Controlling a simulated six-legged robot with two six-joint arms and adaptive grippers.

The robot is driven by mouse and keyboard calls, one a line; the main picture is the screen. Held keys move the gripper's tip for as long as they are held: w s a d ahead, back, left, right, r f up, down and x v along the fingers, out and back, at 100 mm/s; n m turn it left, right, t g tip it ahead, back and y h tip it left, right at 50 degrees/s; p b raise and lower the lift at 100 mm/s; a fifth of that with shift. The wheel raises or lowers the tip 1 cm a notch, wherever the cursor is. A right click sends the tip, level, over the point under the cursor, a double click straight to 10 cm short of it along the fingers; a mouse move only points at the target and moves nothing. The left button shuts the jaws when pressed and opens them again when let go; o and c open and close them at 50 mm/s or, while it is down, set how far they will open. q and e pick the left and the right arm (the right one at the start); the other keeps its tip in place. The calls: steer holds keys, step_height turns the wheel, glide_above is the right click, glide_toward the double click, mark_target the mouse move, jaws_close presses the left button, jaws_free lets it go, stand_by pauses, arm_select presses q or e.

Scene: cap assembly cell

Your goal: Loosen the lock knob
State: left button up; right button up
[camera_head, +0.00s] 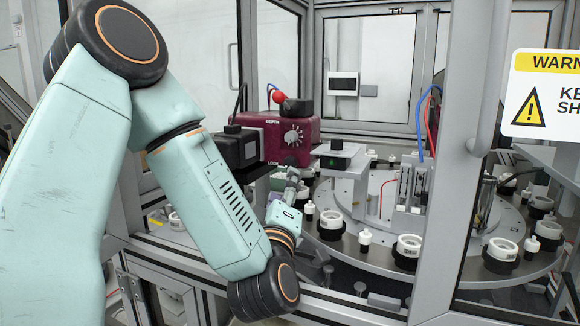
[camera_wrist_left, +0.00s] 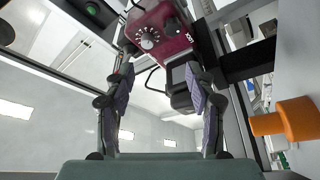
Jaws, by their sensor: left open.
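The lock knob (camera_head: 290,161) is a small dark knob at the lower edge of the maroon unit (camera_head: 270,140), beside the "LOCK" label. In the left wrist view the lock knob (camera_wrist_left: 173,27) shows near the top, on the unit's face. A larger silver dial (camera_head: 293,137) marked "DEPTH" sits above it; it also shows in the wrist view (camera_wrist_left: 150,40). My left gripper (camera_head: 294,178) is just below the lock knob in the head view, partly hidden by its own wrist. In the wrist view its fingers (camera_wrist_left: 158,68) are spread, with nothing held between them.
A red ball-ended lever (camera_head: 279,97) stands on the unit. A turntable (camera_head: 345,235) carries several white and black caps. Frame posts (camera_head: 470,130) bound the cell opening. An orange cylinder (camera_wrist_left: 285,118) is at the wrist view's right.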

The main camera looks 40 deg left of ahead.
arm_select(q)
steer(key=p, duration=0.2)
glide_toward(288, 167)
steer(key=x, duration=0.5)
steer(key=shift+r, duration=0.2)
steer(key=shift+w+r, duration=0.4)
steer(key=shift+r, duration=0.15)
steer(key=shift+w+a+r, duration=0.15)
steer(key=shift+w+r, duration=0.1)
steer(key=shift+w, duration=0.05)
steer(key=shift+w+a+f, duration=0.25)
steer(key=shift+w+a, duration=0.25)
steer(key=shift+w+a+f, duration=0.25)
steer(key=shift+w+a, duration=0.25)
steer(key=shift+a, duration=0.05)
steer(key=shift+s+d+r, duration=0.25)
steer(key=shift+s+d, duration=0.05)
steer(key=shift+d, duration=0.05)
steer(key=shift+c, duration=0.3)
steer(key=shift+s+d+r, duration=0.2)
steer(key=shift+d+r, duration=0.05)
steer(key=shift+d, duration=0.05)
steer(key=c, duration=0.3)
steer(key=shift+w+a+f, duration=0.25)
steer(key=shift+a+f, duration=0.05)
steer(key=shift+a, duration=0.15)
steer(key=c, duration=0.4)
steer(key=shift+d, duration=0.15)
steer(key=c, duration=0.3)
steer(key=shift+c, duration=0.4)
